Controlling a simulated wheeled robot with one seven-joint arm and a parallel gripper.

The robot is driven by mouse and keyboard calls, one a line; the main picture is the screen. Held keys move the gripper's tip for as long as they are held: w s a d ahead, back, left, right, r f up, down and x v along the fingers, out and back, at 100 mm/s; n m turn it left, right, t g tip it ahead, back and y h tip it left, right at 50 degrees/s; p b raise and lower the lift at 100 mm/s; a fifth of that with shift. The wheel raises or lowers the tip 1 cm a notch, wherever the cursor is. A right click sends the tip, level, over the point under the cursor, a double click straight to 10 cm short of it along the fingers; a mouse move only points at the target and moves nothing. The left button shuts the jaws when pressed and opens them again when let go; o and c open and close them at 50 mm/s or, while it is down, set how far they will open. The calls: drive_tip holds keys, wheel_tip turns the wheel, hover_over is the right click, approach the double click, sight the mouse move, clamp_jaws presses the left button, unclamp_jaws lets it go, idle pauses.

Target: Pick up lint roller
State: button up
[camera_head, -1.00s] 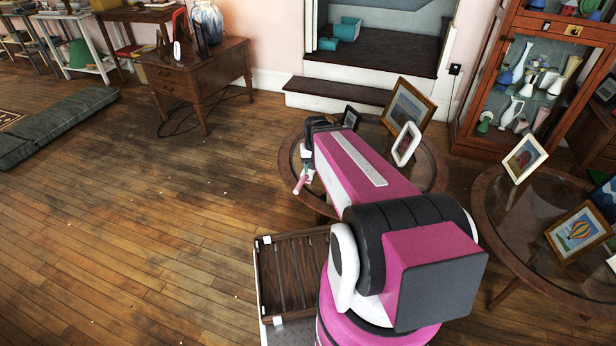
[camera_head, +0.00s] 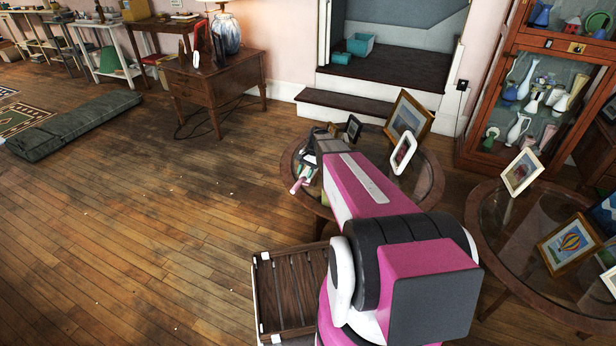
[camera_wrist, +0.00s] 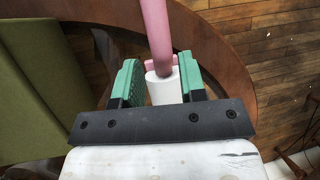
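The lint roller (camera_wrist: 164,88) has a white roll and a pink handle. In the wrist view the white roll sits between the green fingers of my gripper (camera_wrist: 162,86), and the handle points away toward the top edge. The fingers are close on both sides of the roll and appear shut on it. In the head view the pink part of the lint roller (camera_head: 296,187) shows near the left rim of the round glass table (camera_head: 287,163), beside my gripper (camera_head: 308,172). My arm hides part of that table. I cannot tell the roller's height above it.
Picture frames stand on the same table, including a wooden one (camera_head: 409,116) and a white one (camera_head: 403,153). A second glass table (camera_head: 487,240) with frames is at the right. A display cabinet (camera_head: 470,135) stands behind. The wooden floor (camera_head: 140,230) at the left is open.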

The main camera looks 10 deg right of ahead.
sight(301, 183)
drive_tip(key=shift+x, duration=3.1)
drive_tip(key=shift+w, duration=0.2)
clamp_jaws()
